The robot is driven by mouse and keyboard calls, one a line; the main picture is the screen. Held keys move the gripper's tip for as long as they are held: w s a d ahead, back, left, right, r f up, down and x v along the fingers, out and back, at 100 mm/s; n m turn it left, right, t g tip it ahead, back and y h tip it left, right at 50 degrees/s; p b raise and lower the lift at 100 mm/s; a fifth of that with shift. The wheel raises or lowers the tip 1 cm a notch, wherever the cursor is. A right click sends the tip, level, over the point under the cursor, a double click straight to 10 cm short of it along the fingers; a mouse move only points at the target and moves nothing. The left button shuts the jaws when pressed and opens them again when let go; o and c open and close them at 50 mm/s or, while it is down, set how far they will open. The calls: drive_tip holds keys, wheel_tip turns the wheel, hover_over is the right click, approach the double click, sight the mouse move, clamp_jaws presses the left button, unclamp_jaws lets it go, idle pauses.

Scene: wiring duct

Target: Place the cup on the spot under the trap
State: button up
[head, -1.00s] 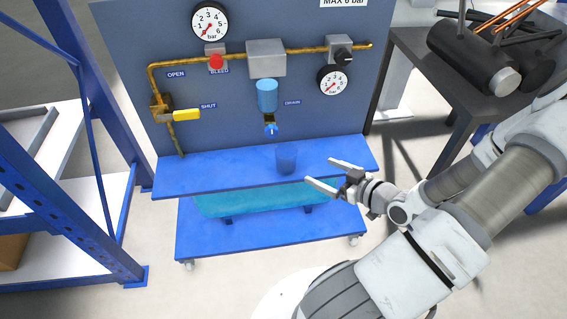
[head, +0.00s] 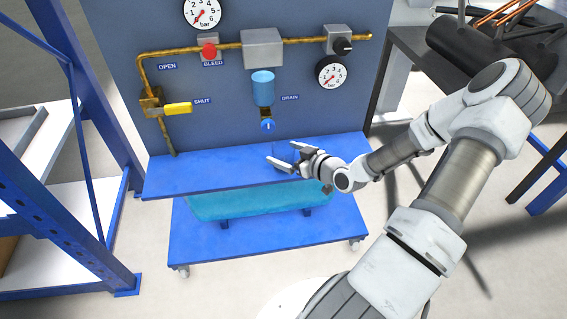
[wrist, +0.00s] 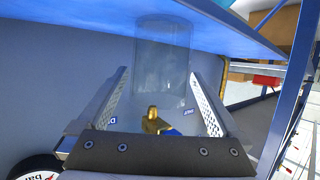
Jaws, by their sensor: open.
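The clear bluish cup (head: 283,152) stands on the blue shelf (head: 210,173), a little right of and below the trap (head: 263,88) and its blue drain knob (head: 267,125). My gripper (head: 277,150) is open at the cup, with one finger on either side of it. In the wrist view, where the scene appears upside down, the cup (wrist: 163,60) shows between the two fingers (wrist: 160,80); I cannot tell whether they touch it. The brass drain outlet (wrist: 152,120) shows beyond. No marked spot can be made out on the shelf.
The panel carries brass pipe, a yellow-handled valve (head: 178,108), a red bleed button (head: 209,51) and gauges (head: 331,74). A teal tank (head: 250,202) lies below the shelf. A blue rack (head: 90,130) stands left. The shelf's left part is clear.

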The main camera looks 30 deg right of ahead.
drive_tip(key=shift+w+a+f, duration=0.15)
drive_tip(key=shift+w+f, duration=0.05)
drive_tip(key=shift+w, duration=0.3)
drive_tip(key=c, duration=1.4)
